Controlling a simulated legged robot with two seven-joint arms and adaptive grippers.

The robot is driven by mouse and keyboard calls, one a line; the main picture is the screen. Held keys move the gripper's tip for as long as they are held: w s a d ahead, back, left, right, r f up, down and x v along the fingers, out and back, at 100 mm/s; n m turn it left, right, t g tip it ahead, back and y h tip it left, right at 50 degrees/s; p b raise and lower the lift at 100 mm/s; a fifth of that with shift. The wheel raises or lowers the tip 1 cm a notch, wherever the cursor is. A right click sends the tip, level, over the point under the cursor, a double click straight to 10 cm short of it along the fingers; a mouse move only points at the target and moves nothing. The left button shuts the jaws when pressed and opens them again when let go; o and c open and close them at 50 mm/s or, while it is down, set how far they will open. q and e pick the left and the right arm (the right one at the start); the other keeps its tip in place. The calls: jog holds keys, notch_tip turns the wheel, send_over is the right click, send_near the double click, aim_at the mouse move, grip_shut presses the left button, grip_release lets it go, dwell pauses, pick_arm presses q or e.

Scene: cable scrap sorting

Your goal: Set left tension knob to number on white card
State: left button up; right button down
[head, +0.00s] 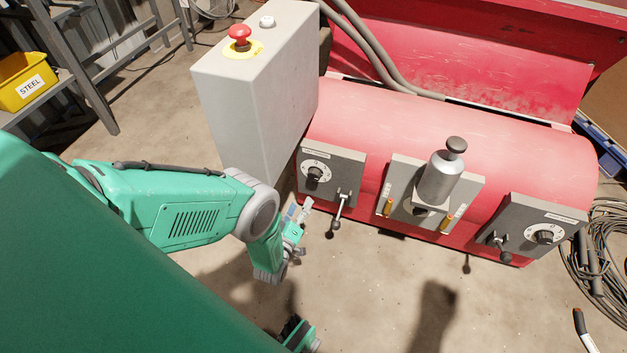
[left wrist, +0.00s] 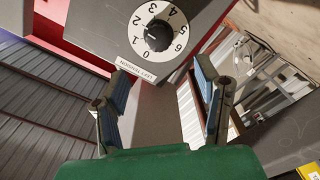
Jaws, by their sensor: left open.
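The left tension knob (head: 314,174) is a black knob on a white dial, on the grey panel at the left of the red machine. In the left wrist view the knob (left wrist: 157,35) shows large, with numbers around it and a "LEFT TENSION" label (left wrist: 136,69) below. I cannot read its setting surely. My left gripper (head: 300,212) is open and empty, below and left of the knob, apart from it. Its two fingers (left wrist: 163,82) point toward the panel in the left wrist view. I cannot make out a white card with a number. A green and dark part at the bottom edge may be my right gripper.
A lever (head: 341,212) hangs close to the right of my left gripper. A grey box with a red stop button (head: 239,33) stands left of the panel. A silver cylinder (head: 440,178) is at the centre and a second knob (head: 544,237) at the right. Cables lie at the far right.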

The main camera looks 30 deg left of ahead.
aim_at(314, 178)
pick_arm(q)
jog(key=b+x, duration=0.1)
jog(key=x, duration=0.2)
jog(key=b+x, duration=0.2)
jog(key=x, duration=0.2)
jog(key=b+x, duration=0.1)
jog(key=x, duration=0.3)
jog(key=shift+d, duration=0.35)
jog(key=shift+w+a, duration=0.2)
jog(key=shift+w, duration=0.05)
jog(key=shift+w+a, duration=0.2)
jog(key=shift+d, duration=0.1)
jog(key=shift+d+r, duration=0.1)
jog(key=shift+d, duration=0.05)
jog(key=c, duration=1.1)
